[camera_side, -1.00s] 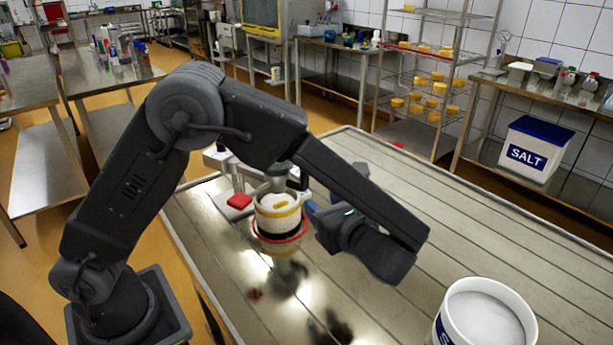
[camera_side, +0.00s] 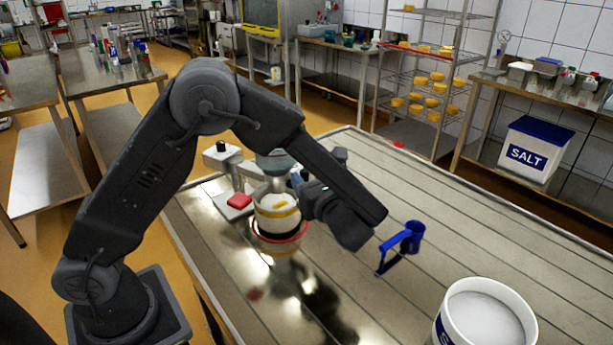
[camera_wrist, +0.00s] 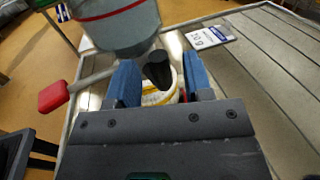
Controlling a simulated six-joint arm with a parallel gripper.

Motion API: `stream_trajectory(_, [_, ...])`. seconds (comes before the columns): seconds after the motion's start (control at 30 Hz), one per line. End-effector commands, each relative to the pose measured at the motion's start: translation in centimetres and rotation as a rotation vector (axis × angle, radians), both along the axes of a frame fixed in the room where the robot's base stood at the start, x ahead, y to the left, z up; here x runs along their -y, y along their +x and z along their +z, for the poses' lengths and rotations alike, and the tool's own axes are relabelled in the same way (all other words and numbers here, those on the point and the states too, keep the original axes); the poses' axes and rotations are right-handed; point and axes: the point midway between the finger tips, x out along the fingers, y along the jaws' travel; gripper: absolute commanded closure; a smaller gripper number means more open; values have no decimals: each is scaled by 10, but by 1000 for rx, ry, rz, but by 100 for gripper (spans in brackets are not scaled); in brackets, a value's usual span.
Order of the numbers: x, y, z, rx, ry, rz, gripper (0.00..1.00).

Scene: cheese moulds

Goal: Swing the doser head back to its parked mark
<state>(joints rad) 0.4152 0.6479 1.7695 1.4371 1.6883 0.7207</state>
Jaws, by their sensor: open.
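The doser head, a grey rounded vessel with a red band (camera_wrist: 115,22), fills the upper left of the wrist view. In the side view its grey body (camera_side: 273,161) is above a white mould with a yellow band (camera_side: 277,212). My gripper (camera_wrist: 160,80) is open, with its blue fingers on either side of a dark upright cylinder (camera_wrist: 158,68); I cannot tell whether they touch it. The mould shows partly behind that cylinder. In the side view my gripper (camera_side: 299,183) is just right of the doser head, partly hidden by my wrist. I cannot identify the parked mark.
A red block (camera_side: 240,201) is left of the mould; a red piece on a bar (camera_wrist: 53,96) shows in the wrist view. A blue handled scoop (camera_side: 411,236) and a salt tub (camera_side: 485,318) are right. A printed card (camera_wrist: 209,37) lies beyond the fingers.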

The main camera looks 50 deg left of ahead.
Motion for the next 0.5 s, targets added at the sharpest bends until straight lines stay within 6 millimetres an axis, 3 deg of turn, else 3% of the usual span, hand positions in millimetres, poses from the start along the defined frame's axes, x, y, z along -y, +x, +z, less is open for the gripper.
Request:
stream_trajectory(0.13, [-11,2,0,0,0,2,54])
stream_trajectory(0.43, [-13,3,0,0,0,0,54])
stream_trajectory(0.5, [-13,3,0,0,0,0,58])
